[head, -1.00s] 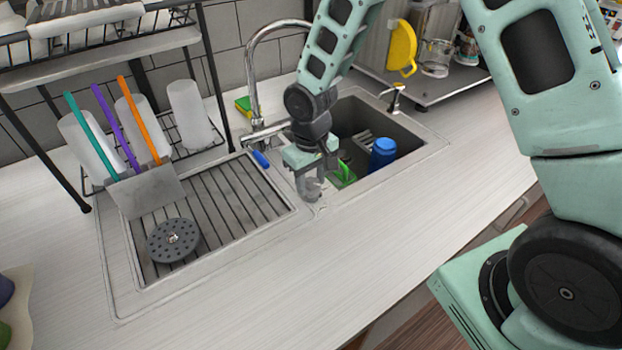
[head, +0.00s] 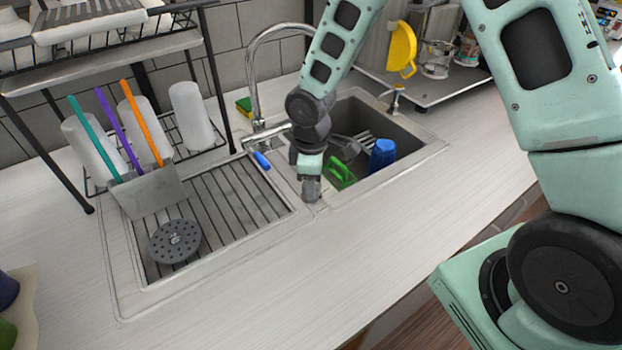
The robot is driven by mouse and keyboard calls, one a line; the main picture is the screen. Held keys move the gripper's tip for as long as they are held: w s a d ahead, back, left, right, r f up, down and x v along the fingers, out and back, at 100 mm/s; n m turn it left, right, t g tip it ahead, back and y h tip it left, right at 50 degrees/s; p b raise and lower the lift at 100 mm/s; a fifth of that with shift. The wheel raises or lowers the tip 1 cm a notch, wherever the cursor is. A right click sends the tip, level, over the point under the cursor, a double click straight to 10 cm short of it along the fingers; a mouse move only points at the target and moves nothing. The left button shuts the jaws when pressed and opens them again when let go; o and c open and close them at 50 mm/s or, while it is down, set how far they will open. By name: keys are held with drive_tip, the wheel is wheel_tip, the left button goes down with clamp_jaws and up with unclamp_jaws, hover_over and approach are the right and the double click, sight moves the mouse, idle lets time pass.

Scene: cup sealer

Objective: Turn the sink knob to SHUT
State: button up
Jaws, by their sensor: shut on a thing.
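The sink (head: 428,150) is set in the white counter, with a drainer on its left and a deep basin on its right. My gripper (head: 311,192) points down at the rim at the basin's front left corner. It is shut on the sink knob there, which its fingers almost wholly hide. Small marks show on the rim beside the fingertips, too small to read. I cannot tell which way the knob points.
The tap (head: 252,80) with a blue-tipped lever (head: 262,160) stands behind my gripper. A blue cup (head: 382,155) and a green item (head: 341,173) lie in the basin. A dish rack (head: 215,90) stands left. The front counter is clear.

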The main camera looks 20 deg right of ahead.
drive_tip(key=shift+n, duration=0.5)
drive_tip(key=shift+r, duration=0.1)
drive_tip(key=o, duration=1)
wheel_tip(320, 180, up, 17)
drive_tip(key=shift+r+b, duration=0.15)
drive_tip(key=shift+b, duration=0.75)
